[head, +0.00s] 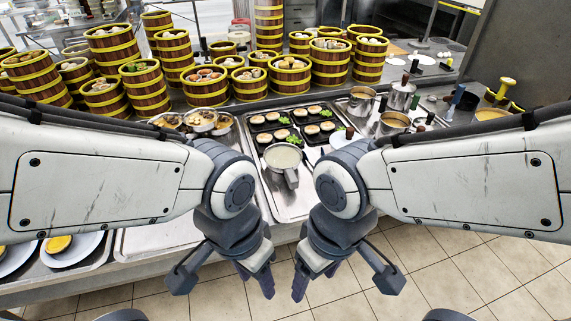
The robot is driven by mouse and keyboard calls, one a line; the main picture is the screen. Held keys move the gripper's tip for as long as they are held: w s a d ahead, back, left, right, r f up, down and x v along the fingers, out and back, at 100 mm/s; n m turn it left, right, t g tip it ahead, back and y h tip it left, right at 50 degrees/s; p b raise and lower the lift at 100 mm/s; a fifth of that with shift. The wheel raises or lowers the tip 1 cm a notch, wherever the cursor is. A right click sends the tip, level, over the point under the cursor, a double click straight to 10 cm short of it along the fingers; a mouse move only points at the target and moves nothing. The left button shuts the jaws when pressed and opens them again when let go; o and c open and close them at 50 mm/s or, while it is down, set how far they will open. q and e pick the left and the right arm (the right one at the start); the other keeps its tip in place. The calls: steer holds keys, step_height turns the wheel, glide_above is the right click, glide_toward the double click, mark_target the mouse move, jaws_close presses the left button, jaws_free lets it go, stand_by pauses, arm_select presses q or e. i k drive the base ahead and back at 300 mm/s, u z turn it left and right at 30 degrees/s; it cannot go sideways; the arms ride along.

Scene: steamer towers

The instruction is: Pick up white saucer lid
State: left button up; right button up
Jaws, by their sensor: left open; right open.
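A round white saucer-like piece (340,139) lies on the metal counter right of the middle, partly hidden behind my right arm. I cannot tell for sure whether it is the saucer lid. My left gripper (255,276) is open and empty, pointing down in front of the counter's near edge. My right gripper (314,276) is also open and empty, beside the left one and pointing down. Both grippers are well apart from the white piece, nearer to me and lower in the picture.
A saucepan of pale liquid (283,156) stands on a metal tray (290,207) in the middle. Dark trays of filled buns (268,128) lie behind it. Several bamboo steamer towers (289,77) line the back. Metal pots (395,121) stand at right. Tiled floor (440,270) shows in front.

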mark_target(338, 139)
steer(key=z, duration=0.4)
steer(key=k, duration=0.45)
steer(key=z, duration=1.2)
steer(key=i, duration=1.1)
steer(key=u, duration=1)
steer(key=i, duration=0.85)
steer(key=u, duration=0.8)
